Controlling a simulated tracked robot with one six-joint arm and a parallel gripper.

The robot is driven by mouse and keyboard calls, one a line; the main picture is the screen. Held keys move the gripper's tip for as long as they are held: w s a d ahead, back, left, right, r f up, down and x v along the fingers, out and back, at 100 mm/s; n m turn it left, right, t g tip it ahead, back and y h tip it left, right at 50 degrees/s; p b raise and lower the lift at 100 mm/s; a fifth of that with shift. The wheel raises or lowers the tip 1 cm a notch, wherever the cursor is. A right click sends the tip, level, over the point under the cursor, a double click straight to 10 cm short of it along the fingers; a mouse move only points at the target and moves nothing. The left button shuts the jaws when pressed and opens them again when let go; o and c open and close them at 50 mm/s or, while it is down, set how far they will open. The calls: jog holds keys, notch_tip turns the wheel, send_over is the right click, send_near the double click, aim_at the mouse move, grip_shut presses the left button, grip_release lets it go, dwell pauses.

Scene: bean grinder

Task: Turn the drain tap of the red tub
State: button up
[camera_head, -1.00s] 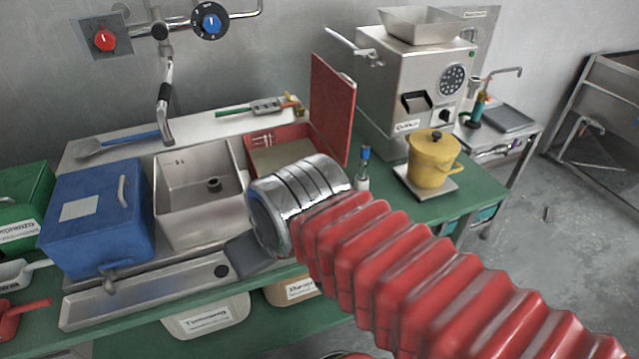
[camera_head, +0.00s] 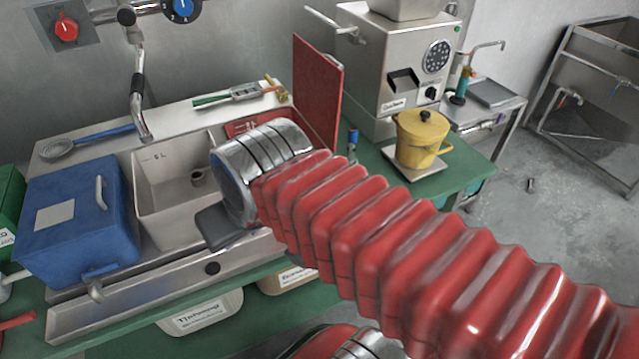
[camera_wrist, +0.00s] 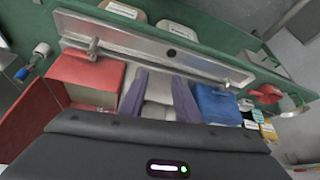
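The red tub (camera_head: 240,127) stands right of the steel sink, largely hidden by my arm in the head view. Its red lid (camera_head: 318,92) stands upright. In the wrist view the tub (camera_wrist: 85,78) is at left, with a metal drain tap (camera_wrist: 93,46) on its front side above the steel trough. That tap is hidden behind my arm in the head view. My gripper (camera_wrist: 159,76) is open and empty, its two fingers apart over the sink area, to the right of the red tub's tap in the wrist view. A dark part of my gripper (camera_head: 225,230) shows near the sink's front edge.
The blue tub (camera_head: 75,225) with its own tap (camera_head: 96,289) stands left of the sink (camera_head: 165,185). The steel trough (camera_head: 130,312) runs along the front.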

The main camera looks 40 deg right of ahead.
jog(key=w+d+m+g, duration=0.1)
jog(key=w+d+m, duration=0.2)
jog(key=d+m, duration=0.7)
jog(key=w+d+f+m+g, duration=0.1)
jog(key=w+d+m, duration=0.3)
jog(key=d+m, duration=0.6)
jog(key=d+g, duration=0.1)
jog(key=d, duration=0.4)
jog(key=shift+w+d+f+h, duration=0.2)
jog(key=shift+d+f+h, duration=0.05)
jog(key=shift+d+h, duration=0.1)
jog(key=x, duration=1.4)
jog(key=shift+s, duration=0.25)
grip_shut()
jog(key=shift+d, duration=0.1)
